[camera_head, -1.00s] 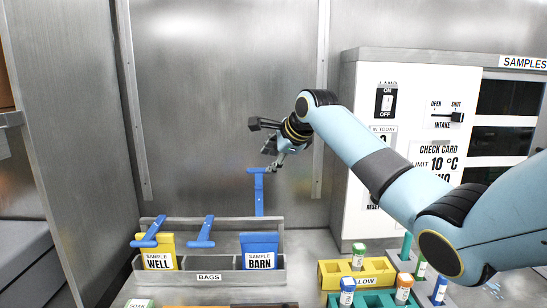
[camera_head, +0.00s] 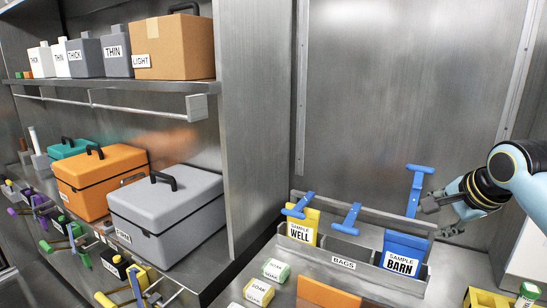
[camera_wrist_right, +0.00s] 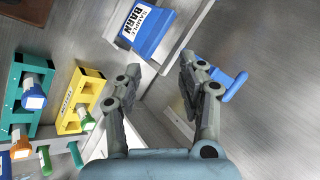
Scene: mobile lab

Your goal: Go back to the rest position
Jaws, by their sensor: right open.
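My right gripper (camera_head: 437,217) is open and empty at the right of the head view. It shows just right of the upright blue T-shaped handle (camera_head: 418,185), near the back right end of the bag rack. In the right wrist view the two fingers (camera_wrist_right: 162,68) stand well apart with nothing between them. The blue handle (camera_wrist_right: 236,86) is to the right of the right finger there. The blue BARN bag (camera_head: 405,250) stands in the rack's right compartment; it also shows in the wrist view (camera_wrist_right: 150,25). My left gripper is not in view.
The bag rack (camera_head: 345,264) also holds a yellow WELL bag (camera_head: 303,228) and more blue handles. Colour-capped vials stand in yellow (camera_wrist_right: 80,103) and teal (camera_wrist_right: 22,108) racks. Grey (camera_head: 165,215) and orange (camera_head: 100,180) cases sit on the left, under a shelf with a cardboard box (camera_head: 173,46).

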